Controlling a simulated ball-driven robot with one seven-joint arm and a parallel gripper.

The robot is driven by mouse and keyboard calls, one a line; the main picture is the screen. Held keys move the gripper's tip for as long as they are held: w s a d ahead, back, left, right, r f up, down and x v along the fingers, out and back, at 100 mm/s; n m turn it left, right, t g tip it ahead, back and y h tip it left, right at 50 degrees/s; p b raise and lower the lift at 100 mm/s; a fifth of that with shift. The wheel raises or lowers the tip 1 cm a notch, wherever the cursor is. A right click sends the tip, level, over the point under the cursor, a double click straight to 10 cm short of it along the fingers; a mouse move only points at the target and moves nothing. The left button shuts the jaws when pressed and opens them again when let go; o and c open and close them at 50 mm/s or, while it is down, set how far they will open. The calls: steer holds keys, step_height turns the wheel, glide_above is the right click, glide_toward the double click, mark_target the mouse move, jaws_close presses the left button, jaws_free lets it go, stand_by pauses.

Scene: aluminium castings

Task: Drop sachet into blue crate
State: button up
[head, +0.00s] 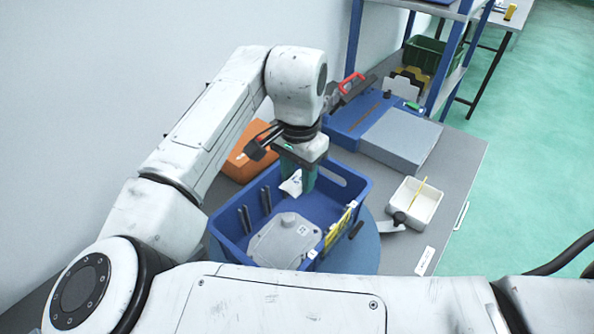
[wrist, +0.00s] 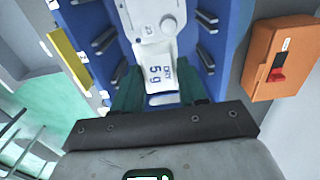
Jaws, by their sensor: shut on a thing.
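My gripper (head: 300,183) is shut on a small white sachet (head: 291,184). In the wrist view the sachet (wrist: 161,78) shows printed text, "DRY 5g", between the two dark green fingers. A grey casting (head: 283,243) lies inside the crate at the front. The casting (wrist: 150,18) also shows beyond the sachet in the wrist view.
An orange box (head: 239,165) with a red switch in the wrist view (wrist: 278,75) stands close behind the crate. A white tray (head: 418,211) with a yellow stick lies to the right. A grey block (head: 402,140) and a blue shelf rack (head: 445,68) are farther back.

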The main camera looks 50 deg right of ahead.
mark_target(299, 180)
steer(key=shift+f+b, duration=0.85)
steer(key=shift+f, duration=0.5)
steer(key=shift+s, duration=0.1)
steer(key=o, duration=1.1)
steer(key=shift+r, duration=0.1)
step_height(299, 180, up, 11)
steer(key=shift+f+b, duration=0.1)
steer(key=shift+b, duration=0.35)
